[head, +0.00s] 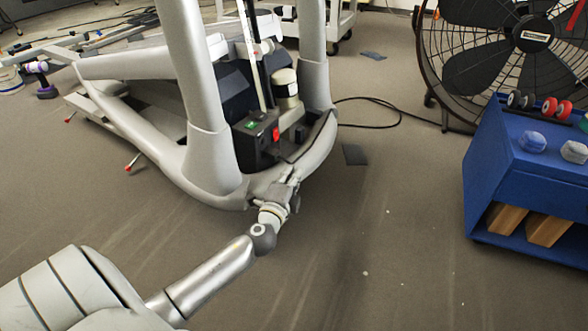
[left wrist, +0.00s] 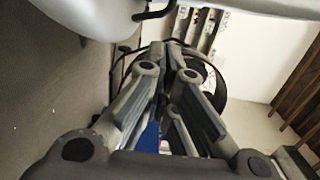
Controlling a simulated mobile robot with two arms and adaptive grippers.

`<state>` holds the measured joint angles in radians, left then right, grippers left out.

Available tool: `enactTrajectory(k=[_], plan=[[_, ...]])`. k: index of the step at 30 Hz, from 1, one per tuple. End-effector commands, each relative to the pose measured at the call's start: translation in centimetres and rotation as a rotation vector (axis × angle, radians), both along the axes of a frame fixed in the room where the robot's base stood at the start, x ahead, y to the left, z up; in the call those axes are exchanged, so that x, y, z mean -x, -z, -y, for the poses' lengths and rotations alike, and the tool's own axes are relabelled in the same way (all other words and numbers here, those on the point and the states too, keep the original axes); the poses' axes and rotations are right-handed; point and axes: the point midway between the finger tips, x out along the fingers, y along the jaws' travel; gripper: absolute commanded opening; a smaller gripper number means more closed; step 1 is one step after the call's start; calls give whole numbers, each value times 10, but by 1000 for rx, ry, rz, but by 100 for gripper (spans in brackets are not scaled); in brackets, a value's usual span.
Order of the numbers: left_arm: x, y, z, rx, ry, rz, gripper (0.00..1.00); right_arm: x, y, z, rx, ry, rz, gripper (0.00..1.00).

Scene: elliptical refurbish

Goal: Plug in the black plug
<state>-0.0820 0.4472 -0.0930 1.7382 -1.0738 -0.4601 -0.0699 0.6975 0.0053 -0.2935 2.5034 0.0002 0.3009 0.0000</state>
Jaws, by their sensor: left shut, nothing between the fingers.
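The grey elliptical machine (head: 215,165) stands at the centre left in the head view. A black box (head: 256,140) with a green light and a red switch sits in its frame. A black cord (head: 385,102) runs from the machine's right side across the floor toward the fan. My left gripper (head: 292,178) is at the machine's front lower edge; I cannot tell whether it touches. In the left wrist view its fingers (left wrist: 172,48) are together and empty. A short black curved piece (left wrist: 157,12) shows beyond them, under a grey surface. I cannot make out the black plug for certain. My right gripper is out of view.
A large black fan (head: 530,35) stands at the back right. A blue rack (head: 515,190) with small dumbbells stands at the right. A dark flat piece (head: 355,155) lies on the floor near the machine. The floor between the machine and the rack is mostly clear.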

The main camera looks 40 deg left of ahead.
Motion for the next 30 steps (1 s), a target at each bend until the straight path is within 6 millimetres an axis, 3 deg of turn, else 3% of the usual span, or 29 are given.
enactTrajectory(k=[9, 15, 30], plan=[[50, -1, 16, 4, 0, -3, 0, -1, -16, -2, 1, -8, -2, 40], [71, 0, 23, 3, 0, 0, 0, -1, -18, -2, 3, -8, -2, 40], [76, 0, 25, 1, 1, 0, 0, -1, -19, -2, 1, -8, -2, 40]])
